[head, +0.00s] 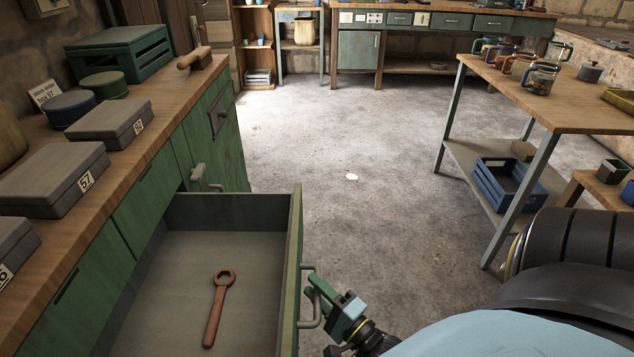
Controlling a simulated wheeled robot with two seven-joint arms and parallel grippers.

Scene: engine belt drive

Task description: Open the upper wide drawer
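The wide drawer (235,212) stands pulled far out of the green cabinet (150,195) on the left. A rust-brown ring wrench (216,310) lies on its grey floor. A grey bar handle (311,322) is on the drawer's front. My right gripper (316,288) comes in from the lower right, with its green fingers at the far half of this handle, overlapping the bar. The lower finger is hidden, so I cannot tell whether they are closed on the bar. My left gripper is not in view.
Grey numbered boxes (55,178), round tins (68,108) and a green crate (120,55) stand on the counter above. A table (545,100) with mugs and a blue crate (507,183) on its shelf stands at right.

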